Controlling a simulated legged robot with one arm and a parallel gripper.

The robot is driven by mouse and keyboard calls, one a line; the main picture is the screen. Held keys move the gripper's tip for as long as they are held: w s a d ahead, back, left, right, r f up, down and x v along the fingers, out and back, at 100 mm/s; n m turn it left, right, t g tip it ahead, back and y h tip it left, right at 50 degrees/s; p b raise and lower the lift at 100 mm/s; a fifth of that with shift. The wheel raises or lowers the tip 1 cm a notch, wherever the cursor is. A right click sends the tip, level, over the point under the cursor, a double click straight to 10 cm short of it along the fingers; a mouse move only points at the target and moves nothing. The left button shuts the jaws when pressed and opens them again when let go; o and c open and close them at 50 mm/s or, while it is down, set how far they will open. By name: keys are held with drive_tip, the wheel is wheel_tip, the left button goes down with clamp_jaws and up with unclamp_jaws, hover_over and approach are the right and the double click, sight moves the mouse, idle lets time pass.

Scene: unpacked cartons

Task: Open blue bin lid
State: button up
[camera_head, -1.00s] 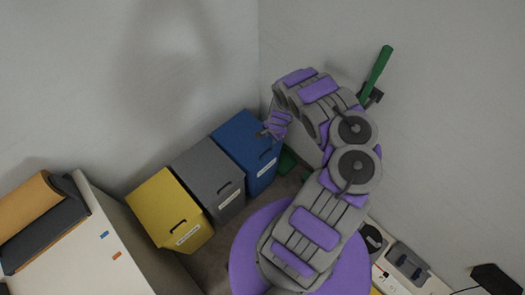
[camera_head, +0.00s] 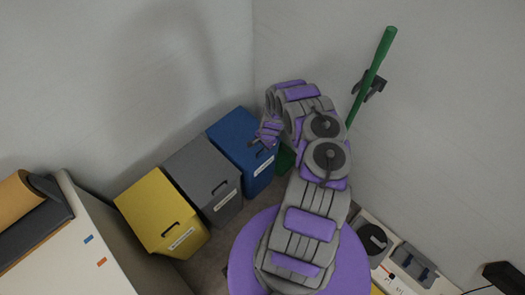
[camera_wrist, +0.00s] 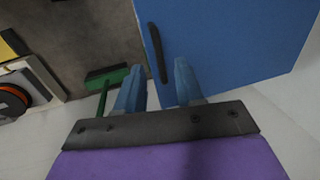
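The blue bin (camera_head: 228,130) stands at the back corner with its lid shut. Its lid (camera_wrist: 235,40) fills the upper right of the wrist view, with a dark handle slot (camera_wrist: 157,53) near its left edge. My gripper (camera_head: 256,143) is over the lid's right front side, close to the slot in the head view. In the wrist view my gripper (camera_wrist: 158,80) has its two blue fingers apart with nothing between them. The slot lies just beyond the gap between the fingertips. I cannot tell whether the fingers touch the lid.
A grey bin (camera_head: 196,168) and a yellow bin (camera_head: 152,208) stand in a row to the left. A green broom (camera_wrist: 106,78) is beside the blue bin. Walls are close behind. A white cabinet (camera_head: 85,255) is at lower left.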

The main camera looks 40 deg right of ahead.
drive_tip(key=shift+w+f+b, duration=0.15)
drive_tip(key=shift+f+b, duration=0.1)
drive_tip(key=shift+f, duration=0.5)
drive_tip(key=shift+w+f+b, duration=0.15)
drive_tip(key=shift+f+b, duration=0.05)
drive_tip(key=shift+f, duration=0.5)
clamp_jaws()
idle(0.4)
